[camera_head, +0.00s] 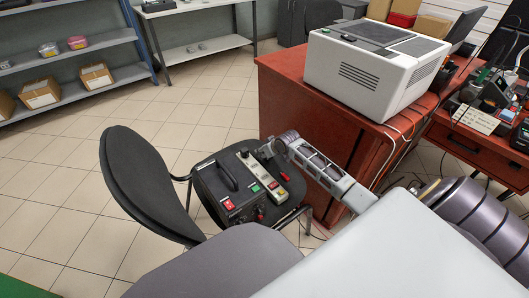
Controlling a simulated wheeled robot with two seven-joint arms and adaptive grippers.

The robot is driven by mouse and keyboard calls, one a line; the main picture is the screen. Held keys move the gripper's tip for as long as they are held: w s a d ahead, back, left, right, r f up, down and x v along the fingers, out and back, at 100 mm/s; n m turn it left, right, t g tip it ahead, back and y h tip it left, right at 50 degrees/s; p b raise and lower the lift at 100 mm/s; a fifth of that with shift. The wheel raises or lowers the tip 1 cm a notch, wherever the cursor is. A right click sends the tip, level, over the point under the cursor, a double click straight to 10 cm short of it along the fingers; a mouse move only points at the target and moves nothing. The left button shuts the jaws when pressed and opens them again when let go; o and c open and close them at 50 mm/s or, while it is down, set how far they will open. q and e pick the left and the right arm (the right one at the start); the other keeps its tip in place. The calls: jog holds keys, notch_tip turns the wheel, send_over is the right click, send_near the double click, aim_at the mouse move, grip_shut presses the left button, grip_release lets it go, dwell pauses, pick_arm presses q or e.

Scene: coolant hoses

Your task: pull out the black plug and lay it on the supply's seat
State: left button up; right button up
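The supply appears to be the black box with a carry handle (229,190) on the seat of a black chair (208,170). It has a red switch and a green part on its near side. A pale strip with coloured parts (262,175) lies along its right side on the same seat. My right gripper (268,150) is low over the far end of the pale strip, reaching in from the right. Its fingers are too small and dark to tell open from shut. I cannot make out the black plug; it may be hidden at the gripper. My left gripper is not in view.
The chair's backrest (143,180) stands left of the supply. A red-brown desk (305,105) with a large white machine (375,68) is behind my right arm, with cables hanging down its side. Shelves with boxes (70,50) stand at the far left. The tiled floor between is clear.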

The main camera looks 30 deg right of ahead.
jog(key=shift+s+r, duration=0.1)
jog(key=v, duration=1.1)
jog(key=shift+s+r, duration=0.2)
jog(key=shift+r, duration=0.1)
dwell(0.4)
dwell(0.6)
jog(key=shift+s, duration=0.1)
dwell(0.5)
